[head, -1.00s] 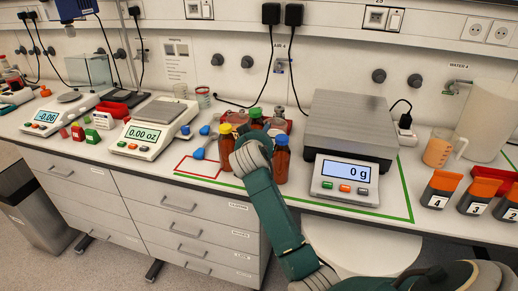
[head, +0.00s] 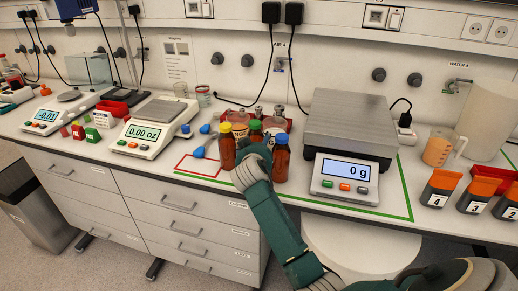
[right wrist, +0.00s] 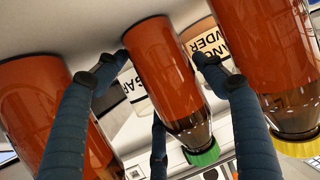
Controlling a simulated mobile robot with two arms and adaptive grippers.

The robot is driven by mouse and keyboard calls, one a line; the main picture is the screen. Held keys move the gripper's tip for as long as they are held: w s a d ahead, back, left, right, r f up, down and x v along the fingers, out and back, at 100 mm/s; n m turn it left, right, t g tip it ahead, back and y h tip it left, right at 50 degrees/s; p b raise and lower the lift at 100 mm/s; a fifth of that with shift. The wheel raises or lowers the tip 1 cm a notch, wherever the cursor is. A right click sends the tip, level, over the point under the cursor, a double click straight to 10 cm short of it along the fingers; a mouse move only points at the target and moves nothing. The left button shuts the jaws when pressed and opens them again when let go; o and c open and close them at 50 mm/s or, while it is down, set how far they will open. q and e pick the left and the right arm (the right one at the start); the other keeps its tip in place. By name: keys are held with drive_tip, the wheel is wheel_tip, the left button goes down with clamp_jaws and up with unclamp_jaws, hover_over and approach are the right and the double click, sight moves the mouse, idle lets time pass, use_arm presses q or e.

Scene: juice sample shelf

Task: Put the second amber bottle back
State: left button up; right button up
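Three amber bottles stand out by cap colour: yellow-capped (head: 227,153), green-capped (head: 255,126) and blue-capped (head: 281,163). My right gripper (head: 253,160) is at the green-capped bottle, between the other two, and hides most of its body in the head view. In the right wrist view the fingers of my right gripper (right wrist: 159,58) are closed in on both sides of the green-capped bottle (right wrist: 165,75), which looks upright. Whether its base touches the bench cannot be told. The neighbouring bottles (right wrist: 35,110) (right wrist: 260,60) flank the fingers closely. My left gripper is not in view.
A large scale (head: 347,174) reading 0 g stands right of the bottles. A smaller scale (head: 144,133) stands left. Powder jars (head: 277,121) are close behind the bottles. A red-outlined area (head: 198,165) on the bench is empty. Numbered containers (head: 439,189) stand at the right.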

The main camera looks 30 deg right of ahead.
drive_tip(key=shift+r, duration=0.1)
drive_tip(key=b+v, duration=0.1)
drive_tip(key=v, duration=1.1)
drive_tip(key=shift+r, duration=0.1)
